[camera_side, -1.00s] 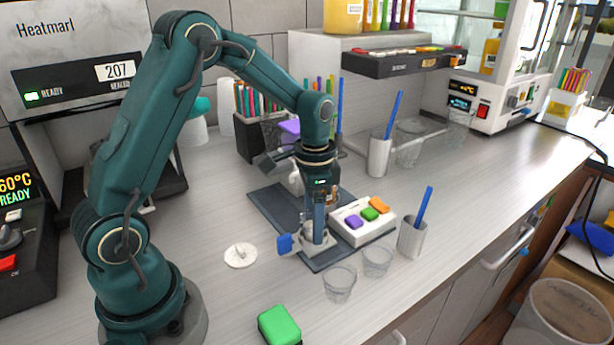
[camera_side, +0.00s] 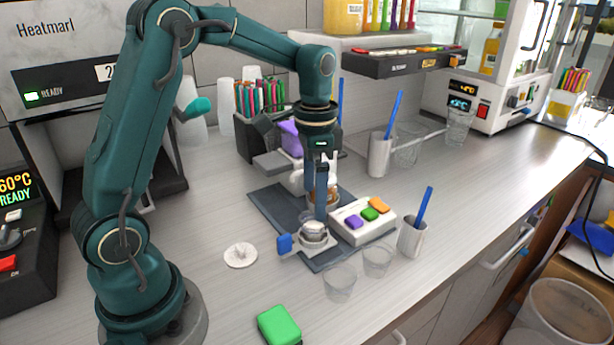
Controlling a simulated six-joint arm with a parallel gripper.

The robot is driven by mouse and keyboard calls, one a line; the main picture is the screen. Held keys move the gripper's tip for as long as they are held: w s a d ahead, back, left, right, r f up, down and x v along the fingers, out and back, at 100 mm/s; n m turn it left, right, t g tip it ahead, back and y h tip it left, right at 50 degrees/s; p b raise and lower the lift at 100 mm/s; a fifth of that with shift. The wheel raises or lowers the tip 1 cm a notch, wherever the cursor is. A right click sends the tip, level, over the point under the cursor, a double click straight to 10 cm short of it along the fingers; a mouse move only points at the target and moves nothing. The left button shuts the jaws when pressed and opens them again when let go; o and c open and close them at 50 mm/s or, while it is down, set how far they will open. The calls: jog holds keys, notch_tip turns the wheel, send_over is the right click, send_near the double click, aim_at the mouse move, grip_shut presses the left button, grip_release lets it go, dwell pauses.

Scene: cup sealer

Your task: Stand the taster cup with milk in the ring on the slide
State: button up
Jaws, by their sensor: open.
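My gripper (camera_side: 321,212) points straight down just above the slide, with its jaws open. A small cup with a pale top (camera_side: 314,232) stands at the ring on the slide (camera_side: 297,246), directly below the fingertips. The slide has a blue knob (camera_side: 284,242) at its left and lies on the dark base plate (camera_side: 268,205). Whether the cup sits fully down in the ring cannot be told at this size. Two clear empty-looking cups stand in front, one on the left (camera_side: 340,283) and one on the right (camera_side: 377,260).
A button box (camera_side: 362,222) with purple, green and orange keys stands close to the right of the slide. A grey cup with a blue stick (camera_side: 412,238) is beyond it. A white disc (camera_side: 240,256) and a green block (camera_side: 279,326) lie on the left and front counter.

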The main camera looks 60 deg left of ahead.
jog(key=s+d+r+n+t, duration=0.2)
jog(key=s+d+r+t, duration=0.15)
jog(key=s+r, duration=0.45)
jog(key=s+d+f+n+t, duration=0.2)
jog(key=s+d, duration=0.1)
jog(key=s, duration=0.3)
jog(key=shift+f, duration=0.15)
